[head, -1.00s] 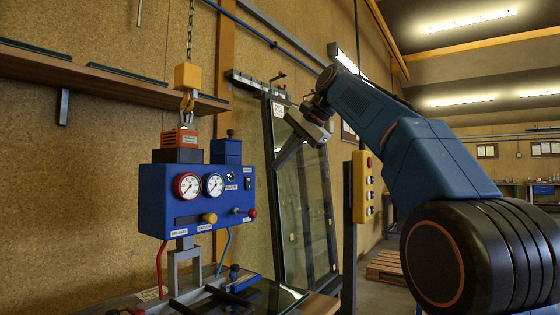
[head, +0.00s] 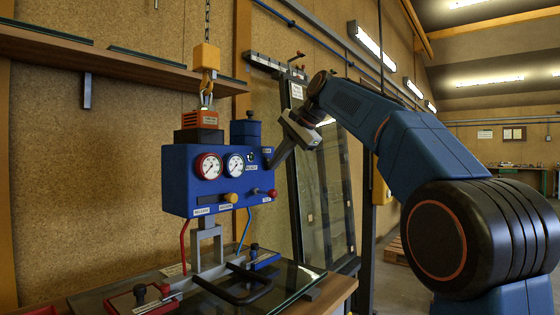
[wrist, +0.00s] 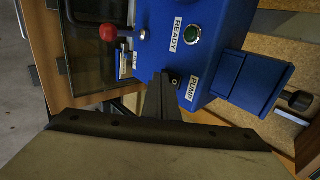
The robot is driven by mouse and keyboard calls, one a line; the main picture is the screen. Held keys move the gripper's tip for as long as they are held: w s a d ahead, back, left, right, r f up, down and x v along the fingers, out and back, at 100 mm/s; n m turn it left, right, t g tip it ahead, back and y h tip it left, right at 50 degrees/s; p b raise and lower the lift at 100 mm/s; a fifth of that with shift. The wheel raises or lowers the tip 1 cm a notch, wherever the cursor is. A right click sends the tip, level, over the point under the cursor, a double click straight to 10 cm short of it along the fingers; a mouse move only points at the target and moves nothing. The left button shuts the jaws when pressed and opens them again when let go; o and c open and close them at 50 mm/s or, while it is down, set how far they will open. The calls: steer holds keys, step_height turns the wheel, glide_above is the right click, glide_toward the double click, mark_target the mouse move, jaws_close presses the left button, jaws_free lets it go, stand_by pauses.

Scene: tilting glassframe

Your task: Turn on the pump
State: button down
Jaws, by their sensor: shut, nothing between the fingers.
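The blue pump box (head: 178,178) hangs from a yellow hook and chain, with two gauges, a red one (head: 208,166) and a white one (head: 235,165), on its front. In the wrist view a small dark switch (wrist: 174,81) sits beside the PUMP label (wrist: 194,88). A green lamp (wrist: 192,35) is next to the READY label. My gripper (head: 271,167) is shut and empty at the right end of the box front. In the wrist view its fingertips (wrist: 163,80) are close to the switch and partly cover that area; contact cannot be told.
A red-knobbed lever (wrist: 108,32) stands out from the box near my gripper. A yellow knob (head: 231,198) is on the lower front. Below is a table with a glass pane (head: 300,280). A tall glass frame (head: 325,190) leans behind my gripper.

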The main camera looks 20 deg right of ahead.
steer(key=shift+w+a+f, duration=0.1)
steer(key=shift+w, duration=0.05)
stand_by(0.5)
steer(key=shift+r, duration=0.9)
